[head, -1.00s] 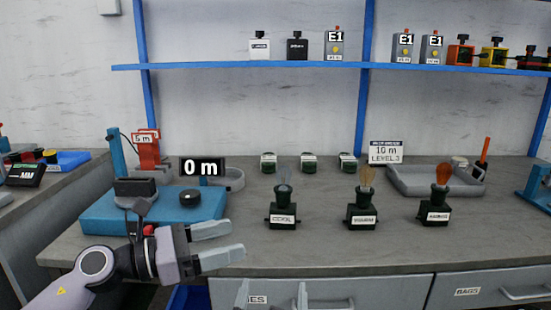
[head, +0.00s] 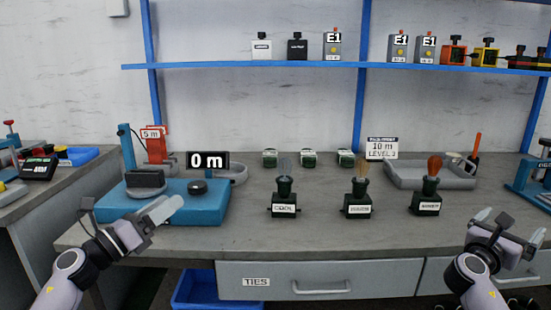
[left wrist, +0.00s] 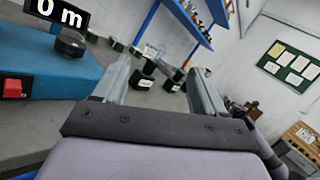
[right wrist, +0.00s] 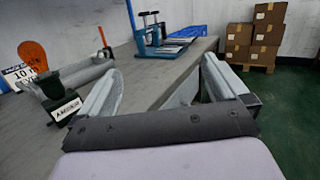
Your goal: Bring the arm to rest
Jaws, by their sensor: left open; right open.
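My left gripper (head: 164,208) is open and empty, in front of the blue device (head: 212,210) at the left of the bench. Its two fingers also show apart in the left wrist view (left wrist: 160,85). My right gripper (head: 508,226) is open and empty at the bench's front right edge.
The grey bench (head: 330,236) carries labelled dark-green holders, including one marked COOL (head: 284,200), and a grey tray (head: 405,175). A blue shelf (head: 220,66) holds several small boxes. A drawer marked TIES (head: 340,280) and a blue bin (head: 200,290) are below. The bench's front middle is clear.

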